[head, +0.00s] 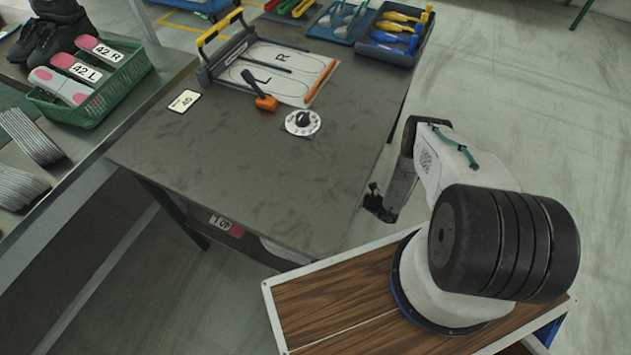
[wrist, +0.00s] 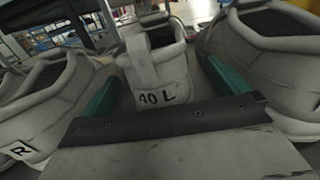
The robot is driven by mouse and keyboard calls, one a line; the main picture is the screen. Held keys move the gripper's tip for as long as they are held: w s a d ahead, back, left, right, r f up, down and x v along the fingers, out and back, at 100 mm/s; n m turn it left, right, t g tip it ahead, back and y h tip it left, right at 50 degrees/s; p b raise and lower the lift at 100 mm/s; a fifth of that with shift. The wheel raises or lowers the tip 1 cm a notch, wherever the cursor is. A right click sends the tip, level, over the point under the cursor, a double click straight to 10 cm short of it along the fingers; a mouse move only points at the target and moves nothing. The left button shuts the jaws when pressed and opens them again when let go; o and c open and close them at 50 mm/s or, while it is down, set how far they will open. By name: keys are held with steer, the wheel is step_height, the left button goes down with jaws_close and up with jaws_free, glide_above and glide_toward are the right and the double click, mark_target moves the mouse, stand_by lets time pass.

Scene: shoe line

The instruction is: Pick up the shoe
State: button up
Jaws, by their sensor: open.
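A grey shoe labelled "40 L" (wrist: 158,75) stands in the middle of the wrist view with its heel and pull loop facing me. My gripper (wrist: 161,72) is open, with one green finger on each side of this heel. I cannot tell if the fingers touch it. A grey shoe with an "R" label (wrist: 40,105) is on the left, and another grey shoe (wrist: 265,60) is close on the right. In the head view my gripper is low beside the table's right edge, partly hidden, and these grey shoes do not show.
A green crate of insoles (head: 115,98) and black shoes (head: 45,35) are at left.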

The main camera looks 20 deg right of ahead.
steer(key=shift+x, duration=1.55)
steer(key=c, duration=1.3)
steer(key=shift+r, duration=0.1)
steer(key=shift+r, duration=0.5)
steer(key=shift+s+d+r, duration=0.2)
steer(key=shift+d+r, duration=0.05)
steer(key=shift+r, duration=0.35)
steer(key=shift+s+d+r, duration=0.2)
steer(key=shift+r, duration=0.4)
steer(key=v, duration=1.7)
